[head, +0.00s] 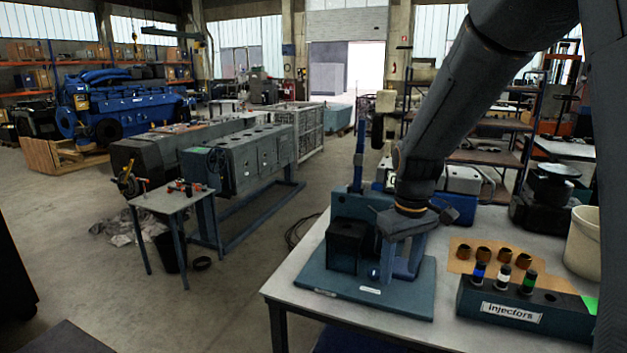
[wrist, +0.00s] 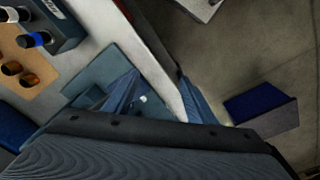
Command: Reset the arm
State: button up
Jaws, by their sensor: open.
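My arm comes down from the upper right in the head view. My gripper (head: 402,262) points downward over the blue-green bench fixture (head: 400,301) on the white table. In the wrist view my gripper (wrist: 157,82) has its two blue fingers spread apart, with nothing seen between them but the table edge and floor. The fixture's base plate (wrist: 107,62) shows beside the left finger. Whether the fingers touch the fixture cannot be told.
An "injectors" block (head: 470,302) holds injectors with blue, white and green bands. Several brown rings lie on a cardboard sheet (head: 508,262) behind it. A white bucket (head: 583,243) stands at the table's right. Open floor (head: 225,280) lies left of the table.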

jog(key=s+f+m+t, duration=0.2)
jog(key=s+m, duration=0.3)
jog(key=s, duration=0.8)
notch_tip(320, 180, down, 12)
jog(key=g+b, duration=0.1)
jog(key=b, duration=0.9)
jog(key=shift+s, duration=0.2)
